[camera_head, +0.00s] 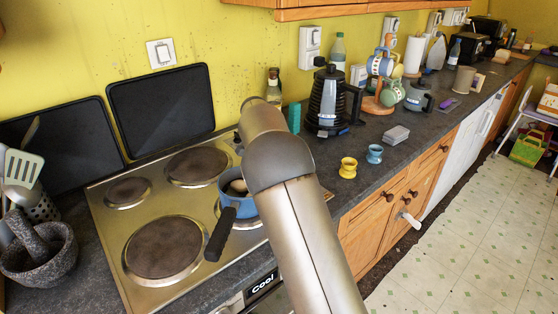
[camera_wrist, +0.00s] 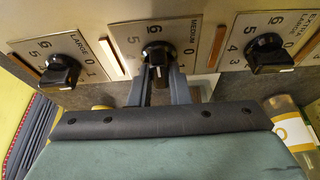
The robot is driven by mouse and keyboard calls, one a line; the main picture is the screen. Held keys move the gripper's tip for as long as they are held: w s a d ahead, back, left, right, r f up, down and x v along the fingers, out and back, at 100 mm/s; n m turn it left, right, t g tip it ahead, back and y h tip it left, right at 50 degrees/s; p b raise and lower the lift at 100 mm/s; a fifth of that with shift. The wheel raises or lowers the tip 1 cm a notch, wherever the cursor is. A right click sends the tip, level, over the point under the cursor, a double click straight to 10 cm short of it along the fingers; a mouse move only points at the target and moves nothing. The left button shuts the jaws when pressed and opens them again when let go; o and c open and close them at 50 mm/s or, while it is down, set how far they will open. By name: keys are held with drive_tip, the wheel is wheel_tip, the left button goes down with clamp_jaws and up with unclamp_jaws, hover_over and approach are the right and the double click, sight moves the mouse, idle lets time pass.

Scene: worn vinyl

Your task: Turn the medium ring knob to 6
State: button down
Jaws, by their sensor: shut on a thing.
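The medium ring knob (camera_wrist: 157,56) is black and sits on a pale metal plate marked MEDIUM with digits, at the top middle of the wrist view. My gripper (camera_wrist: 158,80) is shut on it, one grey finger on each side. The fingers and the angle make its pointer hard to read, so I cannot tell its setting. The hob (camera_head: 112,230) with its dark rings shows in the head view. There my arm covers the middle, and the gripper and knobs are hidden.
The LARGE knob (camera_wrist: 60,70) is left of my gripper and the EXTRA LARGE knob (camera_wrist: 267,54) is right. A blue pan (camera_head: 236,207) with a black handle stands on the hob close to my arm. Yellow and blue egg cups (camera_head: 348,168) stand on the worktop at right.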

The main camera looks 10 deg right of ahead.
drive_tip(key=c, duration=1.4)
unclamp_jaws()
drive_tip(key=shift+o, duration=0.2)
drive_tip(key=v, duration=1.7)
drive_tip(key=shift+a+r, duration=0.15)
drive_tip(key=shift+a, duration=0.05)
drive_tip(key=s+d+f+n+g+y, duration=0.1)
drive_tip(key=s+d+f+n, duration=0.15)
drive_tip(key=s, duration=0.55)
drive_tip(key=s+d+f+n+y, duration=0.1)
drive_tip(key=s+d+n+y, duration=0.15)
drive_tip(key=s, duration=0.45)
drive_tip(key=s+f+n, duration=0.3)
drive_tip(key=s+f, duration=0.3)
drive_tip(key=s, duration=0.7)
drive_tip(key=s+f+n, duration=0.4)
drive_tip(key=s+f, duration=0.2)
drive_tip(key=s, duration=0.7)
drive_tip(key=shift+s+d+n+g, duration=0.2)
drive_tip(key=shift+n+g, duration=0.1)
drive_tip(key=shift+g, duration=0.1)
